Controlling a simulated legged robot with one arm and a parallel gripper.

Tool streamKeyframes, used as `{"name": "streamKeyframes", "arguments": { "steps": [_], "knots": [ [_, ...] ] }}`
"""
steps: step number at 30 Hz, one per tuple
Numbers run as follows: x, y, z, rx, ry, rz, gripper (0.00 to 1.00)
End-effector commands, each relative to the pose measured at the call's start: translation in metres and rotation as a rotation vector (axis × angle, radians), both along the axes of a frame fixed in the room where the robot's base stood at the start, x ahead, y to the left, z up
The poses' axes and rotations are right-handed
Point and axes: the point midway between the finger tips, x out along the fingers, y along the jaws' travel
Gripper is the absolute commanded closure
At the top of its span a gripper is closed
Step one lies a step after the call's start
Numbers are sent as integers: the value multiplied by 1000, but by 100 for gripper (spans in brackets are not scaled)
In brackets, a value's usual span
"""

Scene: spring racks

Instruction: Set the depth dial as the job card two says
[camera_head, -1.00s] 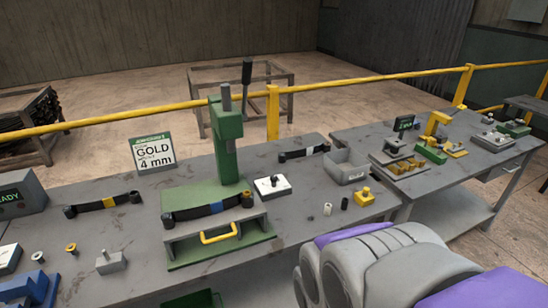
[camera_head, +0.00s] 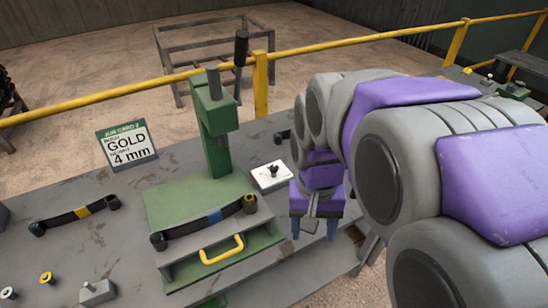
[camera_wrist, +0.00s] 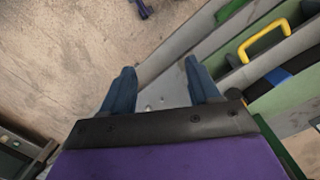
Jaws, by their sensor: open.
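The depth dial looks to be the white plate with a black knob (camera_head: 271,175), on the bench right of the green press; its markings are too small to read. The job card (camera_head: 127,145) stands upright behind the bench's left part and reads GOLD and 4 mm. My gripper (camera_head: 314,232) hangs over the bench's front edge, right of and nearer than the dial, apart from it. In the wrist view my gripper (camera_wrist: 158,92) has its two blue fingers spread with nothing between them.
The green press (camera_head: 216,120) with its upright lever stands left of the dial. A yellow handle (camera_head: 222,249) is on its front drawer. Leaf springs with blue (camera_head: 214,216) and yellow (camera_head: 82,212) bands lie on the press and bench. A yellow rail (camera_head: 150,82) runs behind.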

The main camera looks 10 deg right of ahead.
Motion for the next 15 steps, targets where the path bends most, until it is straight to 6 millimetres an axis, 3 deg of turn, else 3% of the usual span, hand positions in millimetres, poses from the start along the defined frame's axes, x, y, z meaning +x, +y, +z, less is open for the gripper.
{"name": "streamKeyframes", "arguments": {
  "steps": [9,15],
  "knots": [
    [105,-3,25,-28,-28,-176,39],
    [174,-4,30,-43,-46,-298,39]
  ]
}}
